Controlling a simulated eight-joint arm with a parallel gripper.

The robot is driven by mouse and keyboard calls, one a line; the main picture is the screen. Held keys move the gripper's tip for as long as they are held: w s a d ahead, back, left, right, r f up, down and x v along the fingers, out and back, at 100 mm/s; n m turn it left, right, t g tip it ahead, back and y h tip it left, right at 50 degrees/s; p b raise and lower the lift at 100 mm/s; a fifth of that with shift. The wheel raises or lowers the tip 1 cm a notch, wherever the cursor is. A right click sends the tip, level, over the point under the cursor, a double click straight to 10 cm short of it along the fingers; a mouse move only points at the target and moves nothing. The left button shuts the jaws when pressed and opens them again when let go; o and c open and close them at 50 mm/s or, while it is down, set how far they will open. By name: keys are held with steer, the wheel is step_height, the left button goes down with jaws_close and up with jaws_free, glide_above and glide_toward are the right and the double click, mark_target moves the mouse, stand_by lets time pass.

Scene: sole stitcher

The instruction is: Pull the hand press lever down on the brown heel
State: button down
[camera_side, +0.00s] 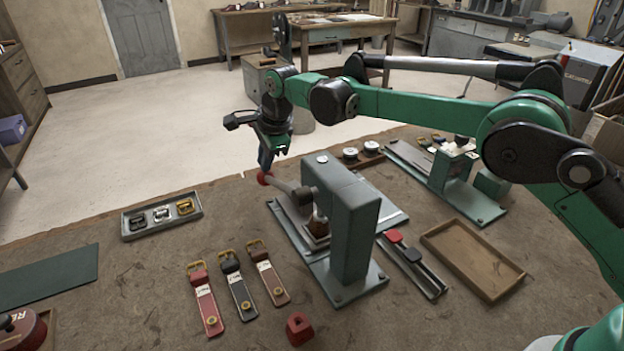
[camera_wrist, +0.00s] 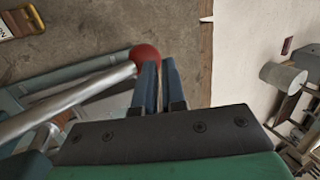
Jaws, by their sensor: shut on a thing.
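The hand press (camera_side: 347,215) is a grey-green post on a flat base in the middle of the table. Its grey lever (camera_side: 284,187) reaches out to the left and ends in a red ball knob (camera_side: 264,177). My gripper (camera_side: 266,168) points down and is shut at the knob. In the wrist view the red knob (camera_wrist: 145,54) sits at the tips of my blue fingers (camera_wrist: 157,72), beside the lever's rod (camera_wrist: 75,110). A brown heel (camera_side: 317,225) stands under the press head, partly hidden by the post.
Several straps (camera_side: 238,284) and a red block (camera_side: 299,328) lie in front. A buckle tray (camera_side: 161,216) is at left, an empty wooden tray (camera_side: 472,259) at right, beside a narrow rack (camera_side: 411,262). Another fixture (camera_side: 443,180) stands behind right.

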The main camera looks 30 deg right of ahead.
steer(key=shift+w+f, duration=0.1)
steer(key=shift+f, duration=0.25)
steer(key=v, duration=0.6)
steer(key=shift+r, duration=0.15)
steer(key=s+d+r+n+t, duration=0.2)
steer(key=s+d+r+n, duration=0.4)
steer(key=s+d+n, duration=0.4)
steer(key=s+d+f+n, duration=0.2)
steer(key=s+f+n, duration=0.1)
steer(key=s, duration=0.3)
steer(key=s+d+f+n+t+h, duration=0.1)
steer(key=s+d+f+n, duration=0.1)
steer(key=s, duration=0.5)
steer(key=d+n, duration=0.1)
steer(key=n, duration=0.1)
steer(key=shift+s+f+n, duration=0.35)
steer(key=shift+n, duration=0.05)
